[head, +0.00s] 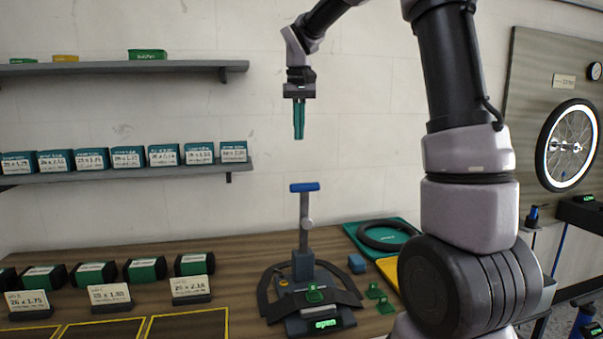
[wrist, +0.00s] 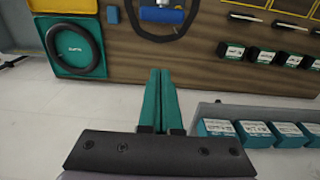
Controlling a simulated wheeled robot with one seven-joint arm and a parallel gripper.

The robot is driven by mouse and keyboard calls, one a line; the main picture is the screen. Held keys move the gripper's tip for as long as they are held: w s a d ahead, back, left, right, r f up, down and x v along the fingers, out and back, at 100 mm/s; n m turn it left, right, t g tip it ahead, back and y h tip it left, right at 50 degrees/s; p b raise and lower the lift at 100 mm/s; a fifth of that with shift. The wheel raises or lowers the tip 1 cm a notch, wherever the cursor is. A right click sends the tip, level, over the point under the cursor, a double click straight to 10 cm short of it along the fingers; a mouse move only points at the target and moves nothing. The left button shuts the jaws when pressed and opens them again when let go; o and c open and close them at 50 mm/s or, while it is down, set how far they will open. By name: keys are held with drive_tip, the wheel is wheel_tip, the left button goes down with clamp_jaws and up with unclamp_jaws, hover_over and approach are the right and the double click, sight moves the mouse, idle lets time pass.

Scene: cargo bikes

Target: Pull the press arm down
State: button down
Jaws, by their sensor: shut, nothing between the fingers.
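The press arm (head: 305,215) stands upright on the wooden bench in the head view, with a blue handle (head: 304,187) across its top. Its base carries a lit green display (head: 325,324) reading "open". A black curved tyre piece (head: 320,298) lies around the press base. My gripper (head: 299,136) has teal fingers, is shut and empty, and points down above the blue handle with a clear gap. In the wrist view my gripper (wrist: 163,72) shows its fingers together, and the blue handle (wrist: 161,15) is at the top edge, partly cut off.
A shelf with several teal boxes (head: 130,157) is on the wall at left, with another shelf (head: 120,67) above it. Label stands (head: 191,289) and green-black boxes (head: 145,270) fill the bench's left side. A tyre on a green tray (head: 408,232) lies at right.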

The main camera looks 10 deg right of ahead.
drive_tip(key=s+f, duration=0.3)
drive_tip(key=f, duration=0.8)
drive_tip(key=shift+s, duration=0.2)
drive_tip(key=shift+f, duration=0.1)
